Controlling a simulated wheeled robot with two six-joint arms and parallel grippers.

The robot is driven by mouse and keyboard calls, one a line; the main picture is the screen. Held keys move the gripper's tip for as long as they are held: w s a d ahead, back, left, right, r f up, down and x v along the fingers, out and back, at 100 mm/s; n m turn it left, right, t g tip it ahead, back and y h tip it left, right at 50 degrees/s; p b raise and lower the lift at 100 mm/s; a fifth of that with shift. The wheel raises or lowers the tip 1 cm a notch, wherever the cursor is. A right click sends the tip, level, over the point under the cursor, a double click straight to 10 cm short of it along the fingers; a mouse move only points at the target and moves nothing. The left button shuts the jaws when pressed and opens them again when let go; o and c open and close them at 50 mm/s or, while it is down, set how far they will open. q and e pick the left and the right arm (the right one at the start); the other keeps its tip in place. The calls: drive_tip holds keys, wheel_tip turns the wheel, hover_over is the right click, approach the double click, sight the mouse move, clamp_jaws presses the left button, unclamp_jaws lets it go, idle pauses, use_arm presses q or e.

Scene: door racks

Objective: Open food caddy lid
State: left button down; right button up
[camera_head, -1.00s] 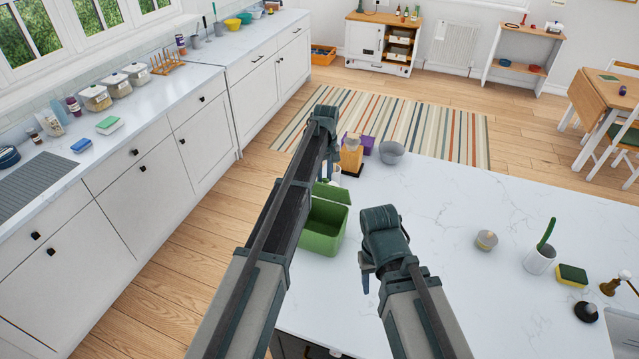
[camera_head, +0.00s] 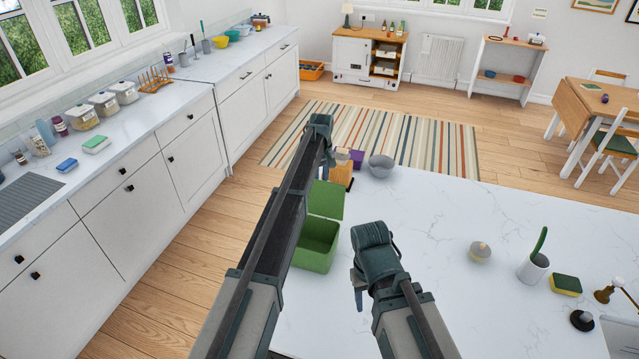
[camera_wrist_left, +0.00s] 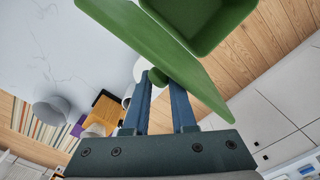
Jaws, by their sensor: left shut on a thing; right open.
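The green food caddy (camera_head: 317,244) stands on the white island top at its left edge, partly behind my left arm. Its green lid (camera_head: 327,200) is swung up and stands tilted at the caddy's far side, so the open inside shows. My left gripper (camera_head: 325,166) is at the lid's upper edge. In the left wrist view the fingers of the left gripper (camera_wrist_left: 164,88) are shut at the edge of the lid (camera_wrist_left: 160,50), with the caddy (camera_wrist_left: 205,22) beyond it. My right gripper (camera_head: 358,288) is open and empty over the island, right of the caddy.
Beyond the lid stand a wooden block (camera_head: 341,174), a purple box (camera_head: 357,158) and a grey bowl (camera_head: 381,166). The middle of the island is clear.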

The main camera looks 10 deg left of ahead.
use_arm(q)
drive_tip(key=c, duration=1.1)
unclamp_jaws()
drive_tip(key=shift+w+d, duration=0.2)
drive_tip(key=shift+d, duration=0.3)
drive_tip(key=o, duration=0.5)
drive_tip(key=shift+d, duration=0.15)
drive_tip(key=shift+a, duration=0.2)
drive_tip(key=shift+r, duration=0.1)
